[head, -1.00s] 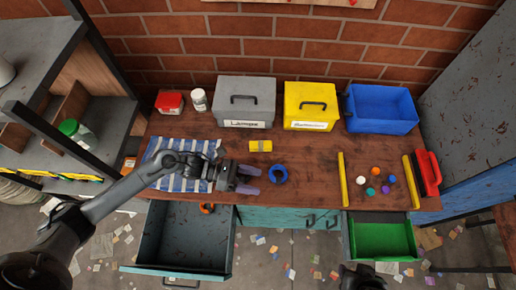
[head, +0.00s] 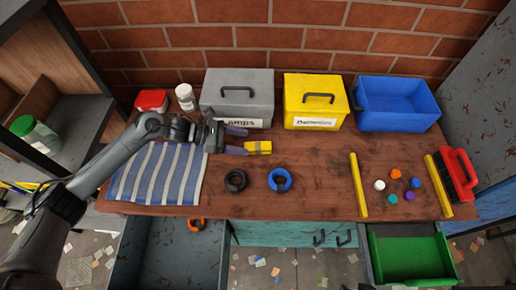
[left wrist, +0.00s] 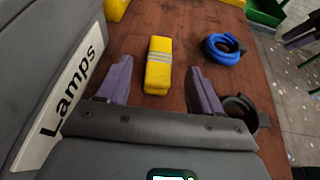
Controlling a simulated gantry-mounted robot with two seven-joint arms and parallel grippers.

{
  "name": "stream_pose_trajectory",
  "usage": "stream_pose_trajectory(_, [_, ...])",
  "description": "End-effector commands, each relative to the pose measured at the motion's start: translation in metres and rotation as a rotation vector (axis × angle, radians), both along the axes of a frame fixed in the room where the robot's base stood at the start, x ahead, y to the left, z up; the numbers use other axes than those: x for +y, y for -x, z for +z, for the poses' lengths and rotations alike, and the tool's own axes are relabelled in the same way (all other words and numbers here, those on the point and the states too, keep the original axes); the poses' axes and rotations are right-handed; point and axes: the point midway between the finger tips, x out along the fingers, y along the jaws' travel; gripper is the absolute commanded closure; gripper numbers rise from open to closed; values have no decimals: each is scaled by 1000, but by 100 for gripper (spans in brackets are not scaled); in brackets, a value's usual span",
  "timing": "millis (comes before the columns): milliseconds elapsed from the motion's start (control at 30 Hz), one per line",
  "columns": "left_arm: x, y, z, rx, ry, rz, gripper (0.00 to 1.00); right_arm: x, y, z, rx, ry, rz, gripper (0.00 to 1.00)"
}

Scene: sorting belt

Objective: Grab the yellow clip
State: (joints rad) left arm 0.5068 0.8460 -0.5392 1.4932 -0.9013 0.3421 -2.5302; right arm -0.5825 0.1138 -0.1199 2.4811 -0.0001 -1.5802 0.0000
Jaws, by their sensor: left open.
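The yellow clip (head: 258,147), a small yellow block with grey bands, lies on the wooden bench in front of the grey case. In the left wrist view the clip (left wrist: 158,65) lies ahead, between the lines of the two purple fingers. My left gripper (head: 238,140) is open and empty, with its fingertips just left of the clip. One finger seems to overlap the clip's left end in the head view; whether they touch I cannot tell.
The grey "Lamps" case (head: 238,98) stands close behind the left gripper, with a yellow case (head: 315,103) and blue bin (head: 397,105) to its right. A black ring (head: 235,181) and a blue ring (head: 280,180) lie in front. A striped cloth (head: 157,175) lies left.

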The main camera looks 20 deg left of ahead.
Motion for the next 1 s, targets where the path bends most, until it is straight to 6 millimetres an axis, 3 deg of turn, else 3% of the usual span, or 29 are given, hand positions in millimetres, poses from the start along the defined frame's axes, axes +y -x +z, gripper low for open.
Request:
stream_pose_trajectory(633, [-50,-21,-26,0,2,-1,34,-2,-1,-7,-2,9,6,57])
stream_pose_trajectory(1000, [-55,-23,-29,0,-1,0,36,-2,-1,-7,-2,11,7,57])
